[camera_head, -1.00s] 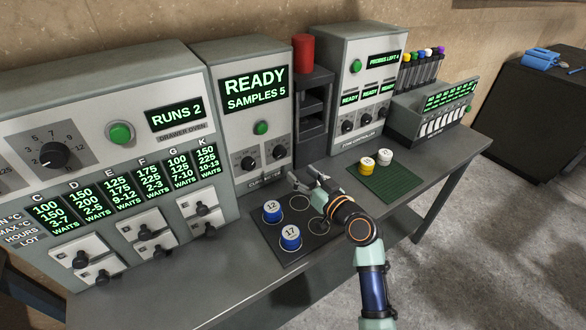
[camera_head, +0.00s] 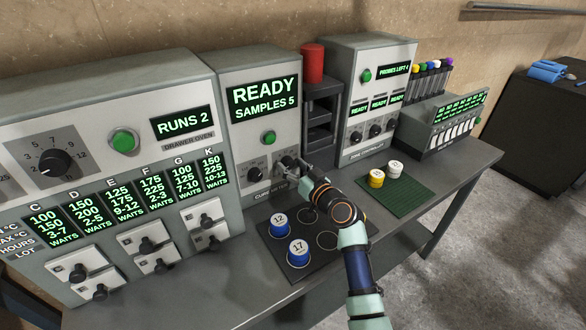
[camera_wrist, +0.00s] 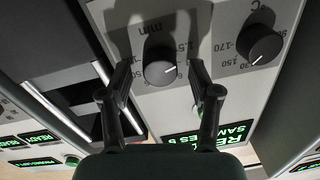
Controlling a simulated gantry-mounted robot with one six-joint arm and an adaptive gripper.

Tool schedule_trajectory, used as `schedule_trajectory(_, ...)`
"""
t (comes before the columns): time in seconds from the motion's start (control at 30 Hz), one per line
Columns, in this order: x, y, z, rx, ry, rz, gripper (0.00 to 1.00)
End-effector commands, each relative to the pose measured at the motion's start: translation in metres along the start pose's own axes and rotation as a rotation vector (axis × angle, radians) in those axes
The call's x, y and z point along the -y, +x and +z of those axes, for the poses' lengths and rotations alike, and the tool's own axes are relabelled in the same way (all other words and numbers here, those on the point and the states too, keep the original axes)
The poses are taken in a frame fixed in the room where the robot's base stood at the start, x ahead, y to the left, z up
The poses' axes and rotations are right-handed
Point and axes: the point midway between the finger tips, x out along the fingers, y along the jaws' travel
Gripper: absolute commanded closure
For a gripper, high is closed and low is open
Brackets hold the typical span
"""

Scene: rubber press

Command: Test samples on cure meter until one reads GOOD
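The cure meter (camera_head: 283,70) stands mid-bench, its display (camera_head: 264,101) lit with READY and SAMPLES 5. It has a green button (camera_head: 268,138) and two black dials. My gripper (camera_head: 291,165) is at the right dial, partly covering it. In the wrist view my gripper (camera_wrist: 157,85) is open, with its fingers on either side of the minutes dial (camera_wrist: 160,68); contact cannot be told. The temperature dial (camera_wrist: 260,44) is beside it. Blue-sided samples 12 (camera_head: 279,226) and 17 (camera_head: 298,253) sit on the dark mat (camera_head: 284,277).
A drawer oven (camera_head: 100,90) reading RUNS 2 stands left. A rack with a red cylinder (camera_head: 313,63) and another controller (camera_head: 370,60) stand right. A green mat (camera_head: 409,195) holds a yellow sample (camera_head: 376,178) and a white one (camera_head: 395,168).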

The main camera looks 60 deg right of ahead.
Motion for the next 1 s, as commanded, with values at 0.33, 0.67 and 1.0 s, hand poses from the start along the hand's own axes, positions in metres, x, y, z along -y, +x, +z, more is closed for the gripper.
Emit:
schedule_trajectory(0.33,-0.0002,-0.0004,0.0001,0.0,0.0,0.0,0.94)
schedule_trajectory(0.67,-0.0003,-0.0004,0.0007,-0.002,0.044,0.0,0.98)
schedule_trajectory(1.0,-0.0004,-0.0004,0.0011,-0.014,0.264,-0.002,0.98)
